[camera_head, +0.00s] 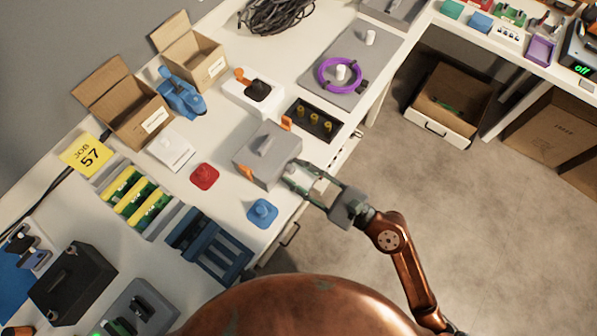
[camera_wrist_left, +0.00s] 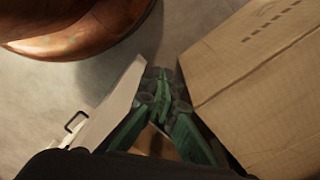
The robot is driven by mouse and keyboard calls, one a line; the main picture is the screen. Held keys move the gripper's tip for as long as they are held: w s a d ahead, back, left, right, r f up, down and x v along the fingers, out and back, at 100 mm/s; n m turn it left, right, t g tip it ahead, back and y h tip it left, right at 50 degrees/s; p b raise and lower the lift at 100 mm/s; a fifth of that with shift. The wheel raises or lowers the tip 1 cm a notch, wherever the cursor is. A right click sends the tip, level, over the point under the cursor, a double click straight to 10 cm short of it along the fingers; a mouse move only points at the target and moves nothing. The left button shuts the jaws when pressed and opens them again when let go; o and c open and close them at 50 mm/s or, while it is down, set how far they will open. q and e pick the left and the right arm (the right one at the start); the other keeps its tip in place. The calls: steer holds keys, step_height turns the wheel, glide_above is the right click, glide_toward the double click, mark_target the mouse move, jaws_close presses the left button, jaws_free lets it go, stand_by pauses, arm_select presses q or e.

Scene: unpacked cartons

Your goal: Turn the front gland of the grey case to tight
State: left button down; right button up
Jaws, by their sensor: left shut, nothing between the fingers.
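The grey case (camera_head: 267,154) stands near the table's front edge in the head view, with a raised grip on its top. One orange part (camera_head: 286,123) shows at its upper right corner and another orange part (camera_head: 247,172) at its lower left. I cannot tell which is the front gland. My right gripper (camera_head: 291,175) is beside the case's right side, its fingers apart and their tips close to the wall. Whether they touch it is unclear. My left gripper (camera_wrist_left: 160,82) shows in the left wrist view, shut and empty, between a cardboard box and a pale panel.
A red block (camera_head: 204,177) and a blue block (camera_head: 262,212) lie near the case. A dark tray (camera_head: 314,121) with yellow pieces is behind it. In the left wrist view, the cardboard box (camera_wrist_left: 265,85) and pale panel with a handle (camera_wrist_left: 112,108) flank the fingers.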

jaws_close()
